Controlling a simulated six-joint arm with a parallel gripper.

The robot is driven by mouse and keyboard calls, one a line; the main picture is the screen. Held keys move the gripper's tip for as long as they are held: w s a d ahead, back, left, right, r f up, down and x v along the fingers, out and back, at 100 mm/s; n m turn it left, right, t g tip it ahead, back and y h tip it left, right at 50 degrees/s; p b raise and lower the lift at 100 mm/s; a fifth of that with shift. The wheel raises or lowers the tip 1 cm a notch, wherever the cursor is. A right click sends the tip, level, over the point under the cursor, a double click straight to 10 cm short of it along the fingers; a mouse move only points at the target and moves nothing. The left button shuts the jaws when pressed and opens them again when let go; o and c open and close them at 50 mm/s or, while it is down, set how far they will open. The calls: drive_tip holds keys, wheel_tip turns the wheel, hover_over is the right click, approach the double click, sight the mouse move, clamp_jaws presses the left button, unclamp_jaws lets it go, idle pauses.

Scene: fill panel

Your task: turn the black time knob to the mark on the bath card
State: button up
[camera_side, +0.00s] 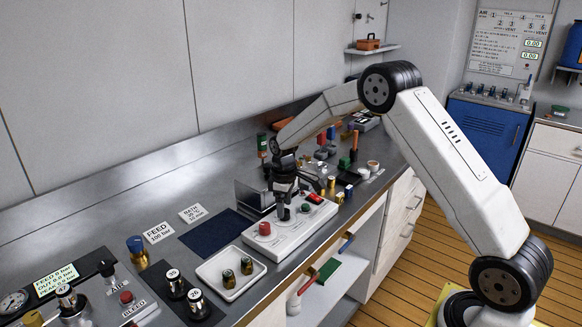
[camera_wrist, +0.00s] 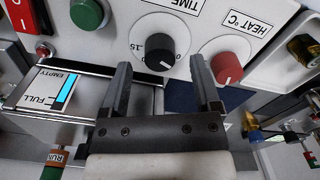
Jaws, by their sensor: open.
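The black time knob (camera_wrist: 161,47) sits on a white round dial marked TIME, upside down in the wrist view; a "15" shows at the dial's left. A pale pointer line shows on the knob's lower edge, too small to read exactly. My gripper (camera_wrist: 161,75) is open and empty, its fingers apart, with the knob showing between and beyond the tips. In the side view my gripper (camera_side: 284,207) points down over the white panel (camera_side: 283,240) and largely hides the knob. The bath card (camera_side: 191,213) lies on the bench at left; its lower line seems to read 10 min.
The red heat knob (camera_wrist: 227,68) is close beside the right finger. A green button (camera_wrist: 88,13), a red switch (camera_wrist: 20,15) and a FULL/EMPTY gauge (camera_wrist: 57,93) are at left. A white tray (camera_side: 230,277) and a feed card (camera_side: 158,232) lie nearby.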

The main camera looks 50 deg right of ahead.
drive_tip(key=shift+f, duration=1.05)
clamp_jaws()
